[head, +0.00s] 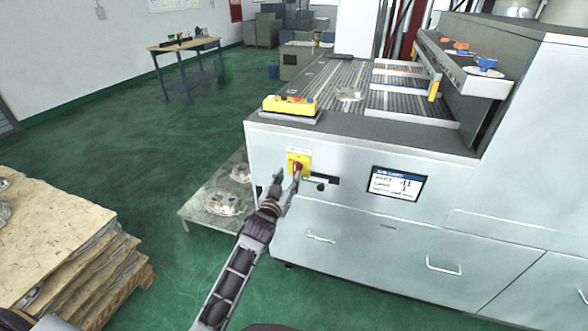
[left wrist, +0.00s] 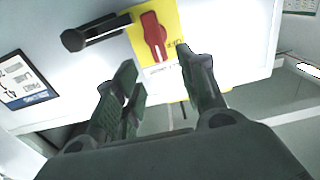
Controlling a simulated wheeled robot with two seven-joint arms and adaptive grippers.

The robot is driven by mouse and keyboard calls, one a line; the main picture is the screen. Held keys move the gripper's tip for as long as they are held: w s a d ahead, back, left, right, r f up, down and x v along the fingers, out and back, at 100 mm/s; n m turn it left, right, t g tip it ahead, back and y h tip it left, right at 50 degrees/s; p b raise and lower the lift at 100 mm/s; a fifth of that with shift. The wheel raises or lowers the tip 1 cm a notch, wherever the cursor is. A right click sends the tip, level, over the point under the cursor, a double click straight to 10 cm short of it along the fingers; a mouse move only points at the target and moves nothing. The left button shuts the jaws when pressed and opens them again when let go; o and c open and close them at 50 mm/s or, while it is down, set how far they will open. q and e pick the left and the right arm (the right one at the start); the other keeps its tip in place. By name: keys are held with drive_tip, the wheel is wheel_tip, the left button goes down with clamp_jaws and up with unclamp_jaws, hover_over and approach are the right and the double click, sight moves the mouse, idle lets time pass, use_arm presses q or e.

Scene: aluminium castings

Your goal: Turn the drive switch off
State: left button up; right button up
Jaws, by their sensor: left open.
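The drive switch is a red rotary handle (left wrist: 154,37) on a yellow plate (left wrist: 174,16) on the white front panel of the machine. In the head view the red handle (head: 297,168) and yellow plate (head: 303,157) show just beyond my left gripper (head: 287,178). In the left wrist view my left gripper (left wrist: 160,82) is open, its two fingers apart and the handle ahead of the gap between them. I see no contact; the fingers look short of the handle. My right gripper is not in view.
A black lever (left wrist: 95,33) sticks out beside the yellow plate. A job card (head: 396,184) is on the panel to the right. A yellow control box (head: 290,106) sits on the machine top. A low pallet with castings (head: 218,200) and stacked boards (head: 50,235) stand left.

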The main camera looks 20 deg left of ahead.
sight(295, 166)
use_arm(q)
drive_tip(key=shift+w+d, duration=0.1)
drive_tip(key=shift+w, duration=3.25)
clamp_jaws()
